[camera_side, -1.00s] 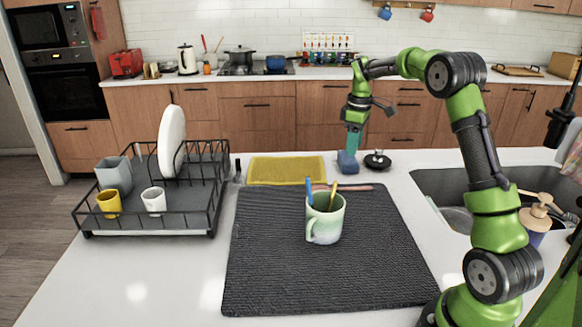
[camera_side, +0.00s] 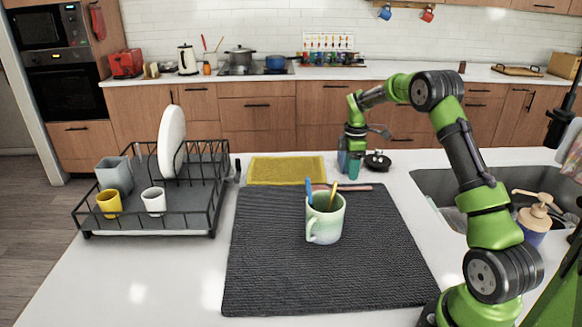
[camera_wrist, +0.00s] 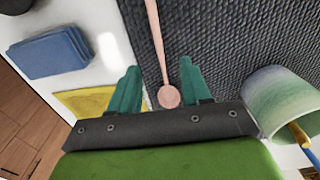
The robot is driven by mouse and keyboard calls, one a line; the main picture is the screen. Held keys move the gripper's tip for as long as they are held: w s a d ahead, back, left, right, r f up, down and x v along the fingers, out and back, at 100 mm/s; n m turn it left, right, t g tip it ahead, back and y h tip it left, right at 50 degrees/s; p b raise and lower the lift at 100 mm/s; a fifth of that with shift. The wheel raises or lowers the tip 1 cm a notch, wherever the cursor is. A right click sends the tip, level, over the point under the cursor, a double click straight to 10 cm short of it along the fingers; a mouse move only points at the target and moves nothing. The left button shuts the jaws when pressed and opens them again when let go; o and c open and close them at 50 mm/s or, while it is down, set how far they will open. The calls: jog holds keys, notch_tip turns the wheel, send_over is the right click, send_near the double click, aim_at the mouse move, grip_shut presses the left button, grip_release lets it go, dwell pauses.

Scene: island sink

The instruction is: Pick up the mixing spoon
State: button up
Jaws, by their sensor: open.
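The mixing spoon (camera_wrist: 157,45) is pink, with a long thin handle and a rounded end. It lies near the far edge of the dark ribbed mat (camera_wrist: 228,42). In the side view the spoon (camera_side: 352,188) shows as a thin pink strip behind the mug. My gripper (camera_wrist: 159,64) has its two teal fingers apart. In the wrist view the spoon runs between them, its rounded end close to the palm. In the side view my gripper (camera_side: 349,166) points down just beyond the spoon. I cannot tell how high the fingertips are above it.
A green-white mug (camera_side: 325,220) holding a blue and a yellow utensil stands on the mat, close right of my gripper in the wrist view. A yellow cloth (camera_side: 285,170), blue sponge (camera_wrist: 52,52) and black lid (camera_side: 378,160) lie nearby. A dish rack (camera_side: 150,190) stands left.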

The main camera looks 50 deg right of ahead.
aim_at(341, 189)
jog(key=shift+f, duration=2.85)
grip_shut()
